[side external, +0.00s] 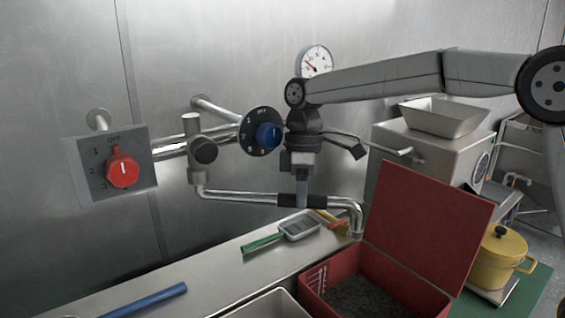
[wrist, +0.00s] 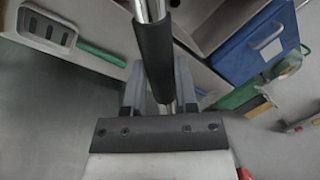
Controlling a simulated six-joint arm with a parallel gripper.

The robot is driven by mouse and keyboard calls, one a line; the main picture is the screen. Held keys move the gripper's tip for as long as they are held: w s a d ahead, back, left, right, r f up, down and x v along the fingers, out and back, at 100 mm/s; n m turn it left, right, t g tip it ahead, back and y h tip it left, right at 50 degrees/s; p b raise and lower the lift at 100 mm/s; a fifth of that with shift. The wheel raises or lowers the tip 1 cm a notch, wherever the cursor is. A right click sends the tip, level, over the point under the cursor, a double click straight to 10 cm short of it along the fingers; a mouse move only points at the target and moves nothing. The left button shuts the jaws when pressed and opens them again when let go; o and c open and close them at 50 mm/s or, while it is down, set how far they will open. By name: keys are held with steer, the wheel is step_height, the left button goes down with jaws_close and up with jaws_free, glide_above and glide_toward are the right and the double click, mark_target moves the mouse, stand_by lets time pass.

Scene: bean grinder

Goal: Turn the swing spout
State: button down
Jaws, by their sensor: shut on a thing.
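The swing spout (side external: 240,196) is a shiny metal pipe that leaves the upright valve body (side external: 194,160) low on the left. It runs right and bends down at its outlet (side external: 356,215), beside the red box. A black sleeve (side external: 288,200) covers part of the pipe. My gripper (side external: 303,198) points down from above and is shut on this sleeve. In the wrist view the sleeve (wrist: 153,50) runs between the two fingers of my gripper (wrist: 157,88). The far finger is partly hidden in the side view.
An open red box (side external: 330,285) with dark contents and a raised lid (side external: 425,225) stands below right. A scoop with a green handle (side external: 262,243) lies on the metal counter (side external: 225,268). A red-knob panel (side external: 123,170) and a blue-knob dial (side external: 269,135) are near the wall.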

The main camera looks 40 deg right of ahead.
stand_by(0.3)
steer(key=shift+c, duration=2)
jaws_free()
steer(key=shift+r, duration=0.15)
step_height(320, 180, up, 7)
steer(key=w+d, duration=0.1)
steer(key=shift+r, duration=0.2)
steer(key=shift+w, duration=0.1)
steer(key=s+d+f+m+h, duration=0.15)
steer(key=s+d+f, duration=0.25)
steer(key=d+f, duration=0.4)
steer(key=s+d+f+m+h, duration=0.1)
steer(key=s+d+f+m, duration=0.2)
steer(key=s+d+f, duration=0.45)
steer(key=s+a+f+m+t+y, duration=0.1)
steer(key=s+a+f+m+t, duration=0.3)
steer(key=f, duration=0.5)
steer(key=shift+s+a+f+m, duration=0.4)
steer(key=shift+s+a+m, duration=0.15)
steer(key=shift+s, duration=0.35)
